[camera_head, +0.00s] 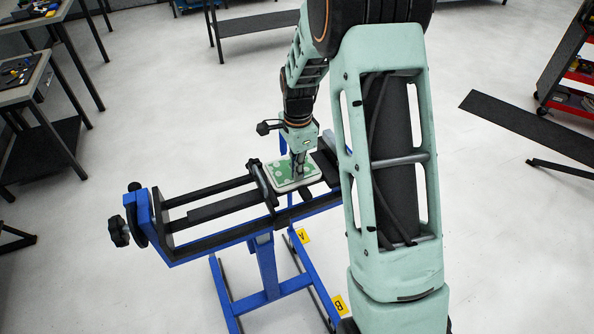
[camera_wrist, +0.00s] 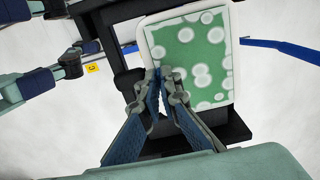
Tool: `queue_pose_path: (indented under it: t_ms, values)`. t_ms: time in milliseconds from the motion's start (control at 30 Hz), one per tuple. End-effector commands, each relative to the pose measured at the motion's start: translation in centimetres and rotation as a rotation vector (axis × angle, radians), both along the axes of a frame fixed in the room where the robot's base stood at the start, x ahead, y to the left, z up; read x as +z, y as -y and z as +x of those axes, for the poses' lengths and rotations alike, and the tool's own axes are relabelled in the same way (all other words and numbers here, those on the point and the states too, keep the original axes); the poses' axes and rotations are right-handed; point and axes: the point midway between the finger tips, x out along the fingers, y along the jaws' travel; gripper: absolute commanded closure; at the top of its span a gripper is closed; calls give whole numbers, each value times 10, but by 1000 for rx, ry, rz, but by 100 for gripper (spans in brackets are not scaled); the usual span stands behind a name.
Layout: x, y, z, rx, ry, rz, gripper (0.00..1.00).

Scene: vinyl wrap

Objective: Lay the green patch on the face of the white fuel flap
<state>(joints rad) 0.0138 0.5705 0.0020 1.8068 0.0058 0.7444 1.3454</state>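The green patch (camera_wrist: 205,53) is mottled with pale round spots and lies over the face of the white fuel flap (camera_wrist: 231,75), whose white rim shows around it. In the head view the patch (camera_head: 287,172) and the flap look flat, on the blue and black stand. My gripper (camera_wrist: 161,72) is at the patch's lower left corner in the wrist view, its two fingertips drawn close together. It also shows in the head view (camera_head: 298,172), pointing down over the patch. The fingers hide that corner, and I cannot see any of the patch pinched between them.
The flap rests on a stand with black rails and a blue frame (camera_head: 215,232); a black knob (camera_head: 118,231) sticks out at its left end. Tool tables (camera_head: 45,75) stand at upper left and a red cart (camera_head: 575,75) at upper right.

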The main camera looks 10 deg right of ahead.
Motion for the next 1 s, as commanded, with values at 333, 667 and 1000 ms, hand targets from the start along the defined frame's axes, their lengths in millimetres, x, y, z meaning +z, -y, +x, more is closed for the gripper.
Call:
queue_pose_path:
  t_ms: [333, 667, 1000]
  values:
    - [-2, 0, -1, 0, -2, 1, 100]
    - [-2, 0, -1, 0, -2, 1, 78]
    - [1, 0, 0, 0, 0, 0, 75]
